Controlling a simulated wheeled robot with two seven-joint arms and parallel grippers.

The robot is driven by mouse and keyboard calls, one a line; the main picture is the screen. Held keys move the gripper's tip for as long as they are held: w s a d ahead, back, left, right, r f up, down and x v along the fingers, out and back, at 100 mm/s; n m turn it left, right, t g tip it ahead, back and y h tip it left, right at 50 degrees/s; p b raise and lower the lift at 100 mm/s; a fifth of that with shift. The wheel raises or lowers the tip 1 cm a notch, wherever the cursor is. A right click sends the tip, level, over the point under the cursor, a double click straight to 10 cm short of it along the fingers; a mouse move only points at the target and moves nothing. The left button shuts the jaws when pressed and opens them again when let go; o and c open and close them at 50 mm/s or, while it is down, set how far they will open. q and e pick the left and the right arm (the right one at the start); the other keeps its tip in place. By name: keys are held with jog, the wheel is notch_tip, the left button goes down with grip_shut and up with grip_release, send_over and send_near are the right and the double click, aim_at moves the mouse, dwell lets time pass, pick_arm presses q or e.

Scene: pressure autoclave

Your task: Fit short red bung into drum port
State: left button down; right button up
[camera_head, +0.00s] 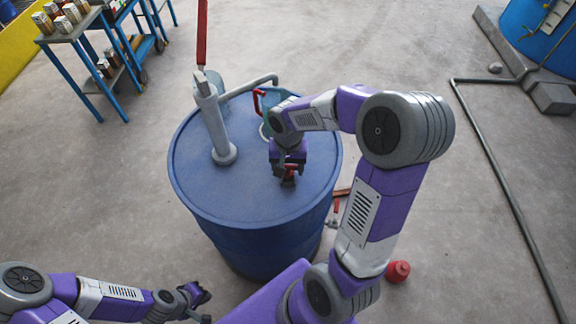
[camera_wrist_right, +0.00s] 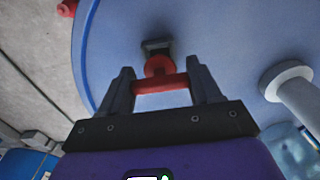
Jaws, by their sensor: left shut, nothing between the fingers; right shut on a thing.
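The blue drum (camera_head: 240,190) stands upright in the middle of the head view, and its lid fills much of the right wrist view (camera_wrist_right: 225,45). My right gripper (camera_head: 289,176) is over the right part of the lid, shut on the short red bung (camera_head: 289,173). In the right wrist view the bung's red crossbar (camera_wrist_right: 160,84) lies between the fingertips, with its round red body (camera_wrist_right: 158,66) beyond it. A dark, square-looking spot (camera_wrist_right: 155,46) on the lid, perhaps the port, is just past the bung; I cannot tell if they touch. My left gripper (camera_head: 200,302) is shut and empty, low at the left.
A grey pump (camera_head: 215,125) with a red lever rises from the lid. A jug with a red handle (camera_head: 259,100) stands behind my right arm. A red object (camera_head: 398,271) lies on the floor at right. A blue cart (camera_head: 85,45) with boxes is at upper left.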

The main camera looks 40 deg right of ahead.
aim_at(288, 166)
jog(key=shift+f+b, duration=0.9)
jog(key=shift+f, duration=0.2)
jog(key=o, duration=1.1)
notch_tip(288, 166, up, 8)
jog(key=shift+f+p, duration=0.15)
jog(key=shift+p, duration=0.95)
